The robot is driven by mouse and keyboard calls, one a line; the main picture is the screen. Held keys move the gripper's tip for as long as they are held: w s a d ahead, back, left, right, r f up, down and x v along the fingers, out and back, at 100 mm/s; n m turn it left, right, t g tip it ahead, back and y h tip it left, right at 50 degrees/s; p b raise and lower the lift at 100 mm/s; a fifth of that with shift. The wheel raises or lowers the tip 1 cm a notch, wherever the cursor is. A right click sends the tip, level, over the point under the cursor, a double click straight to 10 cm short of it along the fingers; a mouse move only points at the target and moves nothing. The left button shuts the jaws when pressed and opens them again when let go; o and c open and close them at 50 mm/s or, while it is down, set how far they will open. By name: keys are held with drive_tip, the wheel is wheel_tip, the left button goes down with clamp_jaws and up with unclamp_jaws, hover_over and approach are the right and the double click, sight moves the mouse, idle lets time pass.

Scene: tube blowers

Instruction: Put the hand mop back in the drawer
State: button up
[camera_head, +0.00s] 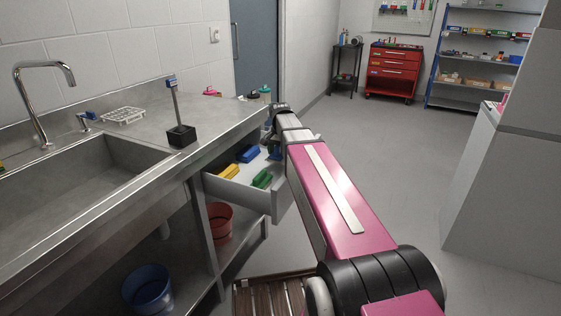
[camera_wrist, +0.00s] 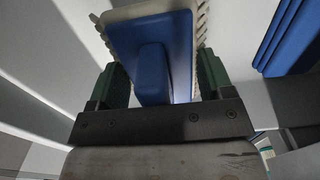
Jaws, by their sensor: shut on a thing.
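The hand mop (camera_wrist: 178,30) has a blue plate and handle with a pale fringe around its edge. My gripper (camera_wrist: 155,78) is shut on its blue handle, with a green-padded finger on each side. In the head view my gripper (camera_head: 273,150) is over the far right part of the open drawer (camera_head: 236,193), largely hidden by my arm, and the mop is hard to make out. The pale drawer interior lies around the mop in the wrist view. I cannot tell whether the mop touches the drawer's bottom.
The drawer holds a yellow brush (camera_head: 228,173), a blue one (camera_head: 248,154) and a green one (camera_head: 262,178). The steel counter (camera_head: 215,122) is above the drawer. A red bucket (camera_head: 217,222) and a blue bucket (camera_head: 147,288) stand below. The floor to the right is clear.

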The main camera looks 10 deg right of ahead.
drive_tip(key=shift+w+d+f, duration=0.2)
drive_tip(key=shift+d+f, duration=0.05)
drive_tip(key=shift+d, duration=0.05)
drive_tip(key=shift+f, duration=1.95)
drive_tip(key=shift+f, duration=0.15)
drive_tip(key=o, duration=0.9)
wheel_tip(320, 180, up, 12)
drive_tip(key=shift+r, duration=0.2)
